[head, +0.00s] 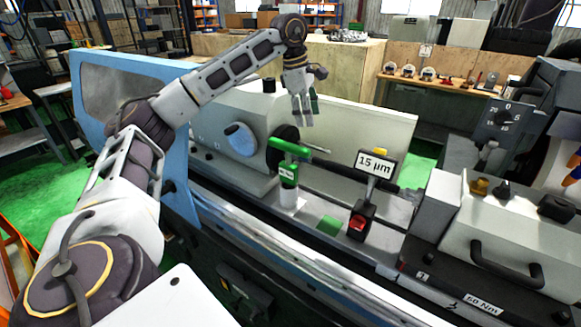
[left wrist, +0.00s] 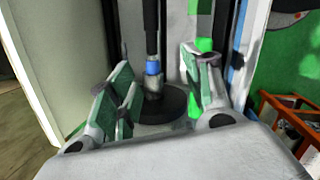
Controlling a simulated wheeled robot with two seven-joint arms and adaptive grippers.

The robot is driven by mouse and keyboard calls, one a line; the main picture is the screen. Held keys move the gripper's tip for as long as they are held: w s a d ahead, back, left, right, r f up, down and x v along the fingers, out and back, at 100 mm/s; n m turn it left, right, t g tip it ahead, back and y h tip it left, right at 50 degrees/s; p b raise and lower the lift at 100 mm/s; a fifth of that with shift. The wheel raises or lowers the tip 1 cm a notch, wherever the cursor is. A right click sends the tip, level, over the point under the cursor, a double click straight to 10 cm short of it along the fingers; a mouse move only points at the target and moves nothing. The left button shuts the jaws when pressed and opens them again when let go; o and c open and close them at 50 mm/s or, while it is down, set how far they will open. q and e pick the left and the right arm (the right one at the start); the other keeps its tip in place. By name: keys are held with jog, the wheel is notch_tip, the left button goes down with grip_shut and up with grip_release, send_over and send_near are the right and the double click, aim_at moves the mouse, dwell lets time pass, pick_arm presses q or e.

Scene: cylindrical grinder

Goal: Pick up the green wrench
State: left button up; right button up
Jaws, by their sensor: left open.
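The green wrench (head: 289,172) looks like a green T-shaped tool with a small white label, upright on a white cylindrical base on the grinder bed in the head view. My left gripper (head: 303,119) is above it and slightly to its right, fingers pointing down, apart from it and empty. In the left wrist view my left gripper (left wrist: 157,80) has its fingers spread wide. A bright green strip (left wrist: 204,46) shows behind the right-hand finger there; I cannot tell whether it is the wrench. My right gripper is not in view.
The grinder's dark round chuck (head: 283,138) is close behind the wrench. A "15 µm" sign (head: 374,164) stands to the right, above a red-and-black item (head: 358,222). A pale panel (head: 370,140) rises behind.

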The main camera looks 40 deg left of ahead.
aim_at(289, 144)
pick_arm(q)
jog(key=s+g, duration=0.1)
jog(key=s+a+m+y, duration=0.1)
jog(key=s, duration=0.1)
jog(key=s+a+m+g, duration=0.1)
jog(key=s, duration=0.1)
jog(key=shift+s+a+f+g+y, duration=0.1)
jog(key=shift+a+f+g+y, duration=0.15)
jog(key=shift+g+y, duration=0.05)
jog(key=shift+a+m, duration=0.15)
jog(key=shift+m, duration=0.25)
jog(key=shift+f+b, duration=0.85)
jog(key=shift+f, duration=3.5)
jog(key=shift+p, duration=0.3)
